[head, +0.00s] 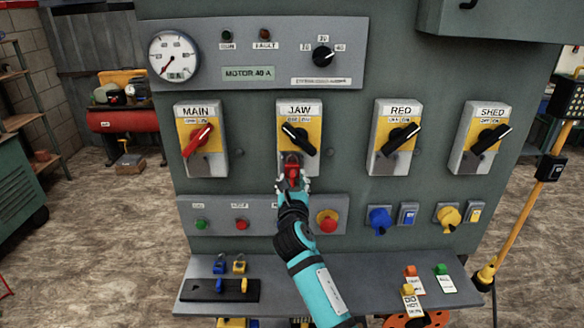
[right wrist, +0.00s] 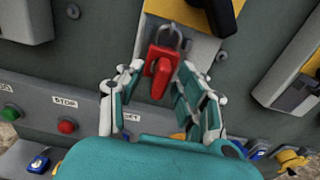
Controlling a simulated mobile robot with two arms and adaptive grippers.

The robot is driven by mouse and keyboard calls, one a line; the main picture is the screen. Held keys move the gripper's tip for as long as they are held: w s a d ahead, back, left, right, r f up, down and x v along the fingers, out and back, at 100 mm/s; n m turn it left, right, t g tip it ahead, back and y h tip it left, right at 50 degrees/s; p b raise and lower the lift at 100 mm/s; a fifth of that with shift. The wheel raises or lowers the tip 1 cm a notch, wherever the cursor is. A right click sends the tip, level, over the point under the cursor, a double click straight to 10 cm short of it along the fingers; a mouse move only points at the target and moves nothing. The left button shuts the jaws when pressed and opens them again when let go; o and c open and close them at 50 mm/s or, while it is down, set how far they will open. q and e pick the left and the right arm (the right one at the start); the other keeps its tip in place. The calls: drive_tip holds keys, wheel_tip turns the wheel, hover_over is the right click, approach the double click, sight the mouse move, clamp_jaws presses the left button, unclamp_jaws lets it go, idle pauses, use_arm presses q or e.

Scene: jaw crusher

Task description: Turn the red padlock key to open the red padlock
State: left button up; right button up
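The red padlock (head: 292,171) hangs below the black handle of the JAW switch (head: 300,138). In the right wrist view the red padlock (right wrist: 152,64) hangs by its grey shackle, which looks closed. A red key (right wrist: 162,76) sticks out of its front toward the camera. My right gripper (head: 293,184) is just below and in front of the padlock. Its fingers stand apart on either side of the padlock and key, with gaps visible, so it is open and holds nothing. My left gripper is not in view.
The MAIN (head: 201,140), RED (head: 396,138) and SHED (head: 482,138) switches flank the JAW switch. A button strip (head: 262,214) with a red mushroom button (head: 327,220) lies below. A shelf (head: 330,285) juts out underneath, with blue and yellow padlocks and tags.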

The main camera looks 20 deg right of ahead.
idle(0.4)
drive_tip(key=shift+p, duration=0.4)
drive_tip(key=shift+p, duration=0.3)
idle(0.4)
clamp_jaws()
idle(0.8)
